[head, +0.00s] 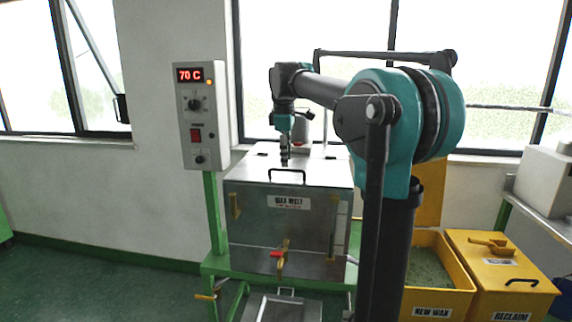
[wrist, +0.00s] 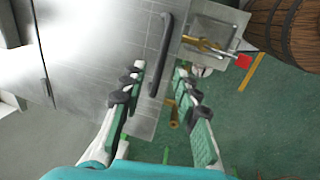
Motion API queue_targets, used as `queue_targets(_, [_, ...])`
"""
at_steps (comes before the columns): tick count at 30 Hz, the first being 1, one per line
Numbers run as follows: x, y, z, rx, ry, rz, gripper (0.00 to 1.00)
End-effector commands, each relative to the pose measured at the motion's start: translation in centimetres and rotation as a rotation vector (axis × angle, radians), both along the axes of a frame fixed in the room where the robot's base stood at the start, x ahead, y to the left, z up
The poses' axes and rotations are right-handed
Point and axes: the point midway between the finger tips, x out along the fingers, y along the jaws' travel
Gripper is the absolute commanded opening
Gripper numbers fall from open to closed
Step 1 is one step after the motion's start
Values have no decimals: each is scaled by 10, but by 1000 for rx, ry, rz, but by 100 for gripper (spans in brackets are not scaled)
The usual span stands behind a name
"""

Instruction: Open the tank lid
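The steel wax tank (head: 275,230) stands on a green frame in the head view. Its flat lid (head: 325,168) lies shut on top, with a dark bar handle (head: 287,171) near the front edge. My gripper (head: 284,162) points down just above and behind the handle. In the wrist view my gripper (wrist: 160,70) is open, its two fingers apart with nothing held. The handle (wrist: 167,45) runs lengthwise over the lid (wrist: 100,50), its near end lying between the fingers in the picture. I cannot tell the exact height gap, and no contact shows.
A control box (head: 202,115) reading 70 C stands left of the tank. A tap with a red part (head: 278,254) sticks out at the tank's front. Yellow wax bins (head: 497,270) stand at the right. A wooden barrel (wrist: 290,30) shows in the wrist view.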

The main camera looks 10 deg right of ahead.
Motion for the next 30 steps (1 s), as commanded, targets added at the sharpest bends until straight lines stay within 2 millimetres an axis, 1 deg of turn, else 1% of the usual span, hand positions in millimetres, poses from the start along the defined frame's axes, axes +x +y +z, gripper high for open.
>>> queue_targets(1, [1,0,-7,0,0,0,31])
queue_targets(3, [3,-1,-16,0,0,0,31])
queue_targets(6, [5,-1,-24,0,0,0,31])
queue_targets(10, [6,-2,-29,0,0,0,31])
queue_targets(17, [6,-2,-29,0,0,0,31])
queue_targets(18, [6,-2,-29,0,0,0,30])
queue_targets(19, [6,-2,-29,0,0,0,26])
queue_targets(25, [6,-2,-29,0,0,0,1])
queue_targets(30, [6,-2,-29,0,0,0,0])
